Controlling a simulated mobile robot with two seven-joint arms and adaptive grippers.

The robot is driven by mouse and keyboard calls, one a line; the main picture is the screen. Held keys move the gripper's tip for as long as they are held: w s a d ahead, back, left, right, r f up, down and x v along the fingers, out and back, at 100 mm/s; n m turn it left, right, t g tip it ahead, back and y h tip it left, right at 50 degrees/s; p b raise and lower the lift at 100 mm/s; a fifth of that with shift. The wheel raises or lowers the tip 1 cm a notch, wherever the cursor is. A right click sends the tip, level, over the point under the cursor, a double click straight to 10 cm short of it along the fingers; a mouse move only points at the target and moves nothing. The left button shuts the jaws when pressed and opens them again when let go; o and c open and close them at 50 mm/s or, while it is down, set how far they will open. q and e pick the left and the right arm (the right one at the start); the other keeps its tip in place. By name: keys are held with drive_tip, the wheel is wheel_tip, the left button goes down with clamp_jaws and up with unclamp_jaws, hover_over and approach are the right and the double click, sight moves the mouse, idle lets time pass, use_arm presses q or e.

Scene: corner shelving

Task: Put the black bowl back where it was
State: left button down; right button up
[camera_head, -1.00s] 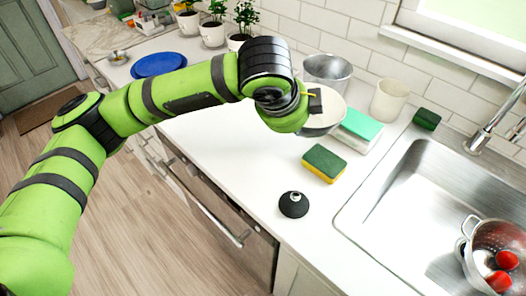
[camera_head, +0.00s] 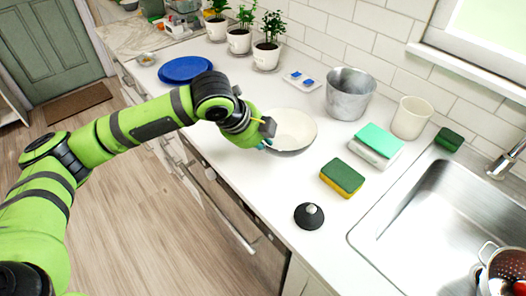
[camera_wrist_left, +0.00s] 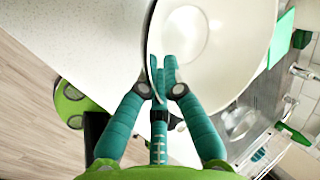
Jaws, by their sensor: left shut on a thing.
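The bowl (camera_head: 297,127) is white inside with a darker grey outside. It is upright or nearly so, over the white counter, left of the metal pot. I cannot tell whether its base touches the counter. My left gripper (camera_head: 268,144) is shut on the bowl's near-left rim. In the left wrist view, the teal fingers (camera_wrist_left: 158,88) pinch the rim of the bowl (camera_wrist_left: 225,45), one on each side of its wall. My right gripper is not in view.
The metal pot (camera_head: 350,93), a cream cup (camera_head: 411,118), a green-topped box (camera_head: 377,144), a sponge (camera_head: 341,178) and a black knobbed lid (camera_head: 309,216) stand right of the bowl. A blue plate (camera_head: 185,69) lies left. The counter (camera_head: 225,155) is bare near my gripper.

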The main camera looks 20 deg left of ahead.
use_arm(q)
drive_tip(key=shift+f+p, duration=0.35)
drive_tip(key=shift+f, duration=1.65)
drive_tip(key=c, duration=1.4)
unclamp_jaws()
drive_tip(key=shift+f, duration=0.2)
drive_tip(key=shift+r, duration=0.15)
drive_tip(key=shift+s+a+r, duration=0.15)
drive_tip(key=shift+r, duration=0.15)
drive_tip(key=v, duration=1.1)
drive_tip(key=shift+r+b, duration=0.15)
drive_tip(key=shift+b, duration=0.2)
drive_tip(key=shift+s, duration=0.1)
